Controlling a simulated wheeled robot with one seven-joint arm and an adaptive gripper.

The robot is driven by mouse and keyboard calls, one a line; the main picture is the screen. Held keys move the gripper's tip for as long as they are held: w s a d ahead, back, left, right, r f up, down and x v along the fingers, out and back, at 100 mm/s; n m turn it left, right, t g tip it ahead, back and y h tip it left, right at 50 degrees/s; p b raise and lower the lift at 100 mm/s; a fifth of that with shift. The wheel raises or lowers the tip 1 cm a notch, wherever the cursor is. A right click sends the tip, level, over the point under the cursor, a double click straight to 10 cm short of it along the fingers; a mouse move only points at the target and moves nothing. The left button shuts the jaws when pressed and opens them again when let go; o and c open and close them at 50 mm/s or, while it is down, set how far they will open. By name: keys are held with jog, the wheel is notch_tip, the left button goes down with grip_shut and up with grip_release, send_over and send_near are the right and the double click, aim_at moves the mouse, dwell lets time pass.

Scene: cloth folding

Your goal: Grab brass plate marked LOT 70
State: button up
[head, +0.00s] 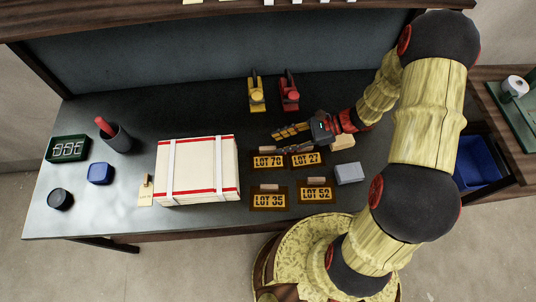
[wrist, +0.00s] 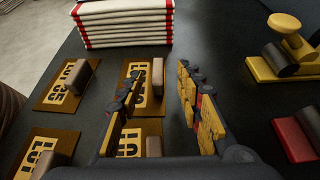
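The brass plate marked LOT 70 (head: 268,162) lies on the dark table just right of the stack of folded cloth. It is dark-edged, with a yellow face and a small block standing on it. My gripper (head: 276,142) is open and empty above the table, pointing left, close behind this plate. In the wrist view my gripper (wrist: 161,74) has its fingers apart, and the LOT 70 plate (wrist: 153,103) shows partly between them. The left finger hides part of its lettering. The plate's block (wrist: 157,76) appears between the fingertips; I cannot tell the height gap.
Plates LOT 27 (head: 305,159), LOT 35 (head: 269,200) and LOT 52 (head: 315,194) lie close by. The white, red-striped cloth stack (head: 198,180) stands left. Yellow (head: 256,93) and red (head: 289,93) tools stand behind. A grey block (head: 349,174) sits right.

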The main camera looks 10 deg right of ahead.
aim_at(268, 147)
jog(key=b+x, duration=0.1)
jog(key=x, duration=0.3)
jog(key=shift+s+a+f, duration=0.1)
jog(key=shift+a, duration=0.05)
jog(key=shift+c, duration=0.7)
jog(key=c, duration=0.8)
grip_shut()
